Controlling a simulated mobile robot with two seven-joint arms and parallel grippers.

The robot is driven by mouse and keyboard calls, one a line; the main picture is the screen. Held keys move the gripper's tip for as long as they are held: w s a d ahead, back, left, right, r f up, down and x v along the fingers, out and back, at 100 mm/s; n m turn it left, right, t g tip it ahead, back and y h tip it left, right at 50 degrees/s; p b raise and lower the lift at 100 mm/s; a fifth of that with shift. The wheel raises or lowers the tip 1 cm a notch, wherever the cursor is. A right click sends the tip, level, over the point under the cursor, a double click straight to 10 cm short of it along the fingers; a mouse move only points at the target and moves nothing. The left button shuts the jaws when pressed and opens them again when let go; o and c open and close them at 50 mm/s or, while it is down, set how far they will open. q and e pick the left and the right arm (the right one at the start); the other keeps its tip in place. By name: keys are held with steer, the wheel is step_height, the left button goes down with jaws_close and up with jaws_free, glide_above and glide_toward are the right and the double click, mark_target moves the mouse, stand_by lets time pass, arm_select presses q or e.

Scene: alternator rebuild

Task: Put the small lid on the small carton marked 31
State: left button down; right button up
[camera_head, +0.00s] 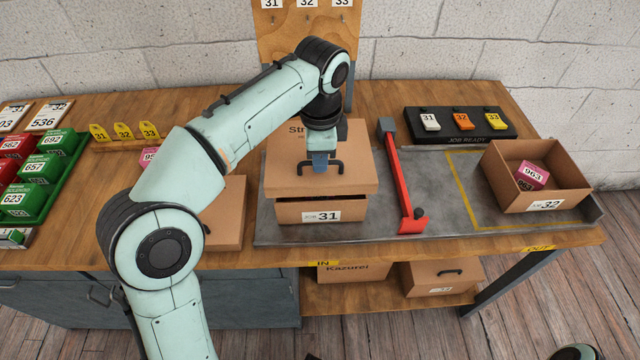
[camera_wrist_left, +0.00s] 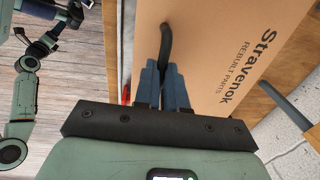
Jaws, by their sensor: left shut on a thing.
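The small brown lid (camera_head: 285,178), printed "Stravenok", is over the small carton marked 31 (camera_head: 290,210). A dark gap shows between the lid's front edge and the carton's rim; I cannot tell whether they touch elsewhere. My left gripper (camera_head: 320,162) is shut on the lid's black handle (camera_head: 335,166) from above. In the left wrist view the fingers (camera_wrist_left: 161,75) close around the handle (camera_wrist_left: 166,42), and the lid's printed top (camera_wrist_left: 215,60) fills the right side. The inside of the carton is hidden. Part of my right arm shows in the left wrist view, its gripper (camera_wrist_left: 62,24) small and unclear.
A red bar tool (camera_head: 402,180) lies right of the carton on the grey tray (camera_head: 450,210). An open carton marked 32 (camera_head: 540,195) holds a pink box (camera_head: 531,175). Another brown lid (camera_head: 228,205) lies left. A black block with coloured switches (camera_head: 460,124) stands behind.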

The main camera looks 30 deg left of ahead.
mark_target(321, 175)
arm_select(q)
step_height(321, 175, down, 2)
steer(key=shift+w, duration=0.1)
steer(key=shift+f+b, duration=0.75)
steer(key=shift+f, duration=1.45)
steer(key=shift+f, duration=0.15)
steer(key=c, duration=1.2)
jaws_free()
step_height(321, 175, up, 12)
steer(key=p, duration=0.3)
steer(key=shift+s+d+r+p, duration=0.2)
steer(key=shift+s+p, duration=0.15)
steer(key=shift+s, duration=0.05)
